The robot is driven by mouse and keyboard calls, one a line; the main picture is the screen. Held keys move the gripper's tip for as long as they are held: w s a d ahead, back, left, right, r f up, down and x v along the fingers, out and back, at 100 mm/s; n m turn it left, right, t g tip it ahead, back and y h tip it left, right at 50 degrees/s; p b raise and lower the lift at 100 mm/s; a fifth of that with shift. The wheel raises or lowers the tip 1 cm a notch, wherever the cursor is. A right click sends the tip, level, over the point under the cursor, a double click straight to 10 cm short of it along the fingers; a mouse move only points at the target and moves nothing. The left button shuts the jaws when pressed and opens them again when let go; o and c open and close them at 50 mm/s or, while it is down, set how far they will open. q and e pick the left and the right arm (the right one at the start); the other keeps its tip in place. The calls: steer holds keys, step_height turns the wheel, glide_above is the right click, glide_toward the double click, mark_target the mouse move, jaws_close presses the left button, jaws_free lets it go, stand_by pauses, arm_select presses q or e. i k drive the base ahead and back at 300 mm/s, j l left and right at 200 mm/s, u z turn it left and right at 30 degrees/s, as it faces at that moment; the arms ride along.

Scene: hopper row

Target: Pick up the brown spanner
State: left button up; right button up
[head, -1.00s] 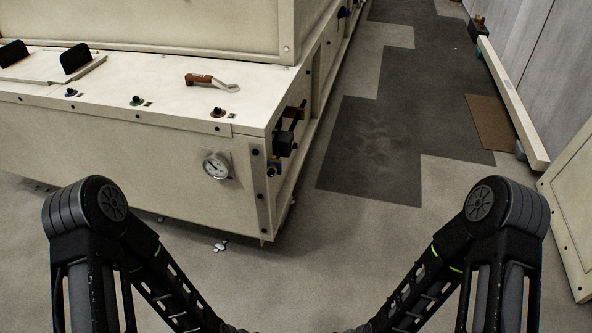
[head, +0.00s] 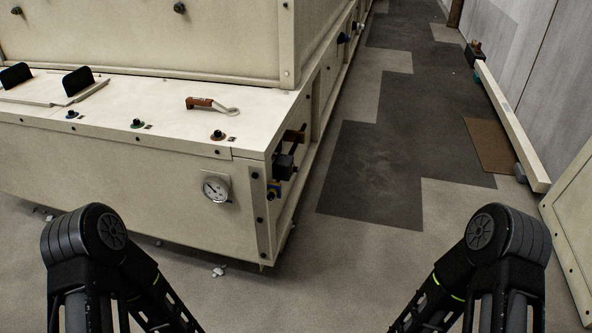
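The brown spanner (head: 202,103) lies flat on the white top of the machine's low front ledge (head: 180,110). Its brown part is at the left and a pale metal loop end is at the right. Both my arms come up from the bottom of the head view, one at each side. Their grippers are below the picture's edge, so they are not in view. Nothing touches the spanner.
Knobs (head: 137,123) line the ledge's front edge, and a round gauge (head: 215,188) sits on its front face. Black brackets (head: 78,81) stand at the left. A dark-floored aisle (head: 375,170) runs clear at the right, with a long beam (head: 510,125) by the wall.

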mark_target(191, 102)
steer(key=i+j+z, duration=0.15)
steer(key=j+z, duration=0.2)
steer(key=j, duration=0.2)
steer(key=i+j+z, duration=0.1)
steer(key=j+z, duration=0.25)
steer(key=j, duration=0.2)
